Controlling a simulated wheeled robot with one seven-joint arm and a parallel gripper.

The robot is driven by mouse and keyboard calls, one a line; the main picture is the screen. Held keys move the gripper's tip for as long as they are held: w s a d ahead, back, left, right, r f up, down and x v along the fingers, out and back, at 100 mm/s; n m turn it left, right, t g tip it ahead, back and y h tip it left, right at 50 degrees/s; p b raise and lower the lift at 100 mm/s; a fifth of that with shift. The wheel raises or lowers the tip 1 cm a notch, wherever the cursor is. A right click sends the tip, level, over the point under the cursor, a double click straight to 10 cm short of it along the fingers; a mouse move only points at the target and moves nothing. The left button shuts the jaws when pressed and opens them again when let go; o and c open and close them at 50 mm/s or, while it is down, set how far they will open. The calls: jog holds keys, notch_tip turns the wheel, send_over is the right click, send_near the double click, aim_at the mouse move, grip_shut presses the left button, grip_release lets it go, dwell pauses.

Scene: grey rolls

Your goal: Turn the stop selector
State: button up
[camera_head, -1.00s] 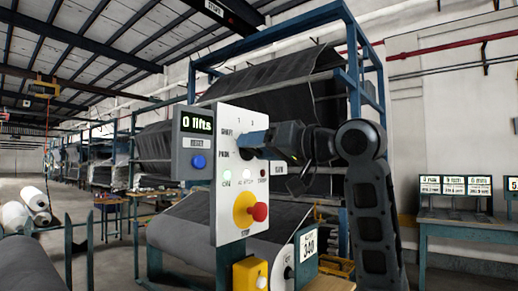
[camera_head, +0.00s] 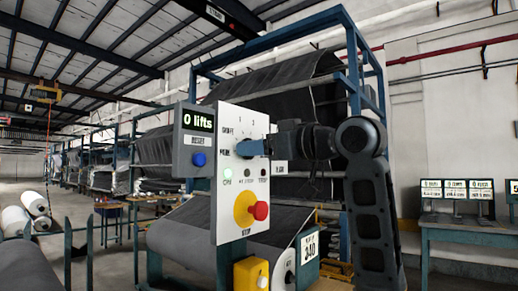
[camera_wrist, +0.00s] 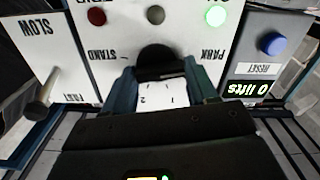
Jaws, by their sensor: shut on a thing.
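The stop selector is a black knob (camera_wrist: 157,62) on a white control panel (camera_head: 231,118). Labels around it read PARK, STAND, 1 and 2, upside down in the wrist view. My gripper (camera_wrist: 161,86) is shut on the knob, with one blue-grey finger on each side of it. In the head view my gripper (camera_head: 252,147) reaches in from the right and hides most of the knob. I cannot tell which mark the knob points to.
A green lamp (camera_head: 227,172) is lit below the selector. A red stop button on a yellow base (camera_head: 245,209) sits lower. A grey box (camera_head: 193,145) at the left shows "0 lifts" and has a blue button. A SLOW/FAST lever (camera_wrist: 43,95) stands beside the panel.

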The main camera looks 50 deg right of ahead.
jog(key=shift+a, duration=0.1)
jog(key=o, duration=1)
jog(key=shift+s, duration=0.1)
jog(key=s+b, duration=0.1)
jog(key=s, duration=0.6)
jog(key=shift+s, duration=0.35)
